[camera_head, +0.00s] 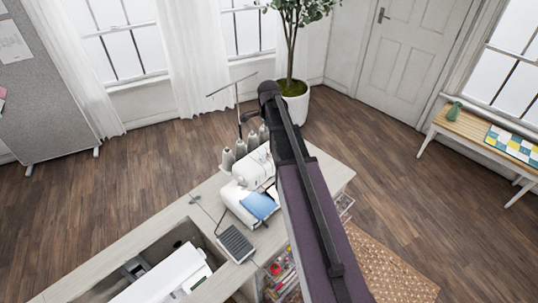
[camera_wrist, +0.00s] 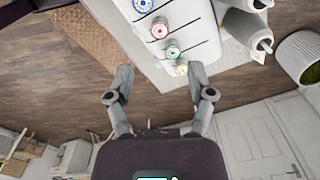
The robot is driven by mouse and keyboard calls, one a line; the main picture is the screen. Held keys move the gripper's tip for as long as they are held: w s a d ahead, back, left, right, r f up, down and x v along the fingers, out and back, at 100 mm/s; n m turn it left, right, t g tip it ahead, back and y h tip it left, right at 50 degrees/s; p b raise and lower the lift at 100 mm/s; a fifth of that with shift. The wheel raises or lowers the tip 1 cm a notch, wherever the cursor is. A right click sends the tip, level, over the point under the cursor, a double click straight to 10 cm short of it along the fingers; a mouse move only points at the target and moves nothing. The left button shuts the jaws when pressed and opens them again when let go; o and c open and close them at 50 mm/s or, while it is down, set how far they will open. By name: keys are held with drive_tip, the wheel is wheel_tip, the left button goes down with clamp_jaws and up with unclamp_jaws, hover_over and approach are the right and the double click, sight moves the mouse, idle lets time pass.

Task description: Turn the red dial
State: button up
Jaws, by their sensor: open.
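The red dial (camera_wrist: 159,28) is a round knob on the front of a white sewing machine (camera_wrist: 178,20) in the wrist view. It sits in a row between a blue dial (camera_wrist: 143,5) and a green dial (camera_wrist: 172,52). A yellow dial (camera_wrist: 181,69) is at the row's end. My gripper (camera_wrist: 160,72) is open and empty, with its two fingers spread. In the picture, the red dial lies above the gap between the fingertips, apart from them. In the head view the machine (camera_head: 257,167) stands on the cabinet; my arm partly covers it and the dials cannot be made out.
Grey thread cones (camera_head: 227,160) stand close to the machine, under a thin thread stand (camera_head: 237,112). A foot pedal (camera_head: 236,244) lies on the cabinet top (camera_head: 207,190). A potted tree (camera_head: 296,102) stands behind. Open floor lies to the right.

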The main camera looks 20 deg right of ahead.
sight(269, 152)
drive_tip(key=shift+f+b, duration=4.4)
drive_tip(key=shift+f, duration=0.25)
clamp_jaws()
